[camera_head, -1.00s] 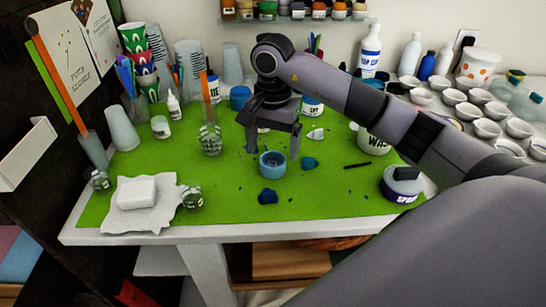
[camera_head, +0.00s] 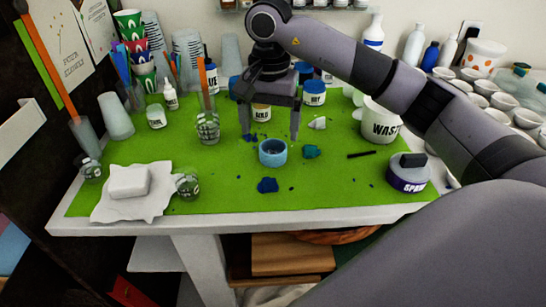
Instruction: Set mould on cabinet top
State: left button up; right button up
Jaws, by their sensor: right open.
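The round blue cup (camera_head: 272,153), which looks like the mould, stands upright and open-topped on the green mat (camera_head: 225,185), near the middle. My right gripper (camera_head: 270,132) is open and empty, pointing down just behind and above the cup. Its two fingers are spread wide, and the cup shows clear in front of them. My left gripper is out of view. I cannot tell which surface is the cabinet top; the white worktop (camera_head: 150,225) carries the mat, with open shelving below.
A white block (camera_head: 128,181) on paper and glass jars (camera_head: 187,182) are left. A waste tub (camera_head: 380,122) and purple-labelled container (camera_head: 408,172) are right. Bottles and cups crowd the back.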

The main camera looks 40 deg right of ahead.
jog(key=shift+f, duration=0.9)
notch_tip(320, 180, down, 5)
jog(key=shift+s+d+r+p, duration=0.1)
jog(key=shift+d+p, duration=0.05)
jog(key=shift+p, duration=0.45)
jog(key=c, duration=1.2)
jog(key=shift+r, duration=0.1)
notch_tip(320, 180, up, 9)
notch_tip(320, 180, up, 11)
jog(key=p, duration=0.2)
send_over(272, 148)
jog(key=s+a, duration=0.2)
jog(key=s, duration=0.1)
jog(key=shift+w+d, duration=0.1)
jog(key=shift+w, duration=0.1)
